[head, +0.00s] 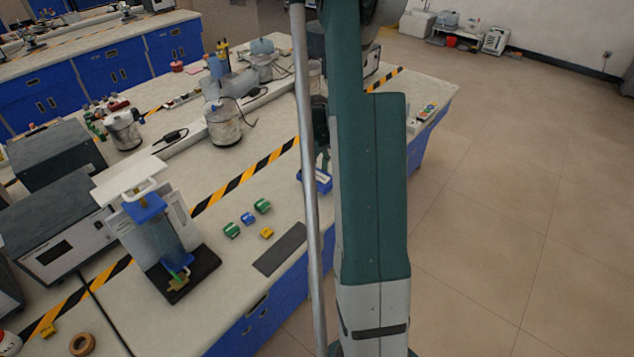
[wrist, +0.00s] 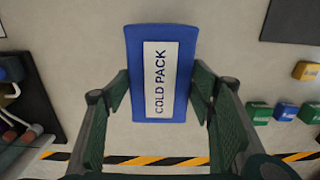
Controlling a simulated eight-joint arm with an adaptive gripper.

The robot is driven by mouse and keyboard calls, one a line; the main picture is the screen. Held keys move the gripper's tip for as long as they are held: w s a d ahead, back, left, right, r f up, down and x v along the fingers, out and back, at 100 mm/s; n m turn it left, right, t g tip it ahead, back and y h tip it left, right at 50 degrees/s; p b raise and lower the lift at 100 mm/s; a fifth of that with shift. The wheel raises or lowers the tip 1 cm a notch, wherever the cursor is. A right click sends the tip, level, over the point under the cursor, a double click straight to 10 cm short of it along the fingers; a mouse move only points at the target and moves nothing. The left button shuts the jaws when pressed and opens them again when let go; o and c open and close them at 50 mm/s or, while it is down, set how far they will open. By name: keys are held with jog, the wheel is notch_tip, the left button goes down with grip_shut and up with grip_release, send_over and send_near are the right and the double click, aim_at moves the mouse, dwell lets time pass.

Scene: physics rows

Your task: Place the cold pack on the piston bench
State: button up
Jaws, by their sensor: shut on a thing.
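The cold pack (wrist: 160,75) is a blue slab with a white label reading "COLD PACK". It lies between the two fingers of my gripper (wrist: 160,92), which are shut on its sides. In the head view the blue pack (head: 318,181) shows partly behind my arm, over the near edge of the table; its height above the top is hard to tell. The piston bench (head: 172,245) appears to be the upright apparatus with a clear body, blue parts, a white top plate and a black base. It stands left of my gripper, well apart from the pack.
Small green, blue and yellow blocks (head: 248,218) and a dark flat mat (head: 280,249) lie between the pack and the apparatus. Striped tape (head: 245,178) crosses the table. Grey instruments (head: 60,240) stand left. A dark plate (wrist: 30,95) is at the wrist view's left.

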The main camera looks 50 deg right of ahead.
aim_at(317, 176)
jog(key=shift+f, duration=1.85)
jog(key=shift+f+b, duration=0.15)
jog(key=shift+b, duration=0.15)
jog(key=o, duration=1.1)
jog(key=shift+r, duration=0.2)
jog(key=shift+r+p, duration=0.65)
jog(key=shift+r, duration=5.35)
jog(key=shift+a, duration=0.1)
